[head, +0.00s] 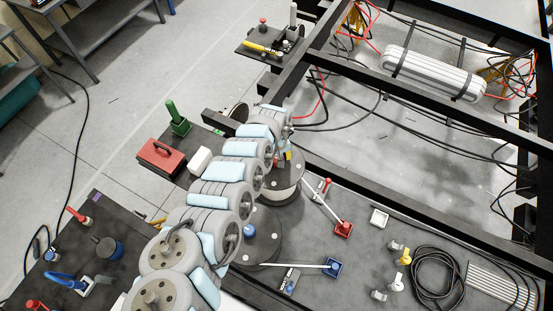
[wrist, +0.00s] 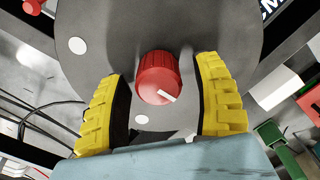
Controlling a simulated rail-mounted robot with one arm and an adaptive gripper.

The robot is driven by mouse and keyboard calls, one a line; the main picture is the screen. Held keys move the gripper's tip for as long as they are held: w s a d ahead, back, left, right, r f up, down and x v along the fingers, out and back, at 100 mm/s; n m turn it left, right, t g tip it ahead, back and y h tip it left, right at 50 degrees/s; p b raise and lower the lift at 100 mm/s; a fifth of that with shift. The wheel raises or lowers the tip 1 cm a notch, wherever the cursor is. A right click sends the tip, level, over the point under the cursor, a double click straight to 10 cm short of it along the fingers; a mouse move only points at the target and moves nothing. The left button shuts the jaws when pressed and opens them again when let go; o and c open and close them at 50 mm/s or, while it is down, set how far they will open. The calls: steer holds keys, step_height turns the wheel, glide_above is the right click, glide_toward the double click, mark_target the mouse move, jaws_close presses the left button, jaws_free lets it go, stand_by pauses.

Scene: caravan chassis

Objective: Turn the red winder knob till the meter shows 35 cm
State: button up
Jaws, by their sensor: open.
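The red winder knob (wrist: 156,76) stands on a grey round disc (wrist: 205,25) in the wrist view. It is ribbed, with a white pointer mark towards its lower right. My gripper (wrist: 161,70) has its two yellow fingers open, one on each side of the knob, with visible gaps between fingers and knob. In the head view my gripper (head: 286,156) is over a pale-sided reel (head: 284,194), and the arm hides part of that area. Large white letters "CM" (wrist: 273,7) are cut off at the wrist view's top right; no meter number is readable.
Another dark reel (head: 262,240) with a blue knob stands beside the arm. A red-handled lever (head: 343,229) and blue-handled lever (head: 332,267) lie nearby on the bench. A red toolbox (head: 160,157) and green item (head: 178,122) are left of the arm. Black chassis beams run behind.

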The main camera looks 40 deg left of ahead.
steer(key=c, duration=1.2)
steer(key=shift+m, duration=0.3)
